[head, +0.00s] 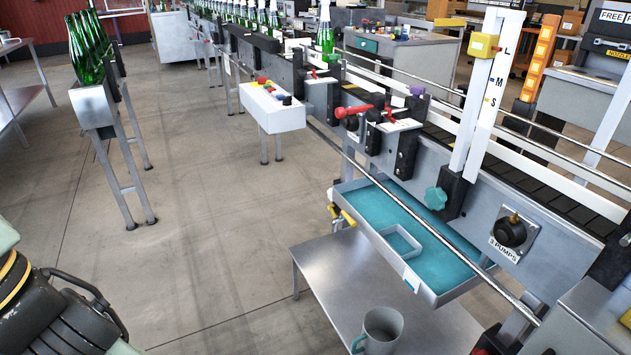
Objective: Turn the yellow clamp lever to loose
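A yellow block (484,45) sits on the upright white column (493,95), beside a scale marked L, M and S. A small part sticks out at its right side, too small to read. A second yellow part, a small lever-like handle (348,218), shows at the left edge of the blue-lined tray (432,296). I cannot tell from this view which yellow part is the clamp lever, or its setting. A dark part of my arm with a yellow ring shows at the lower left. I cannot make out my gripper's fingers.
A teal knob (436,198) and a black knob (511,231) are on the machine's front. A red lever (353,111) is farther back. A long rail (400,200) runs along the front. A mug (379,331) stands on the low table (335,290). The left floor is mostly clear.

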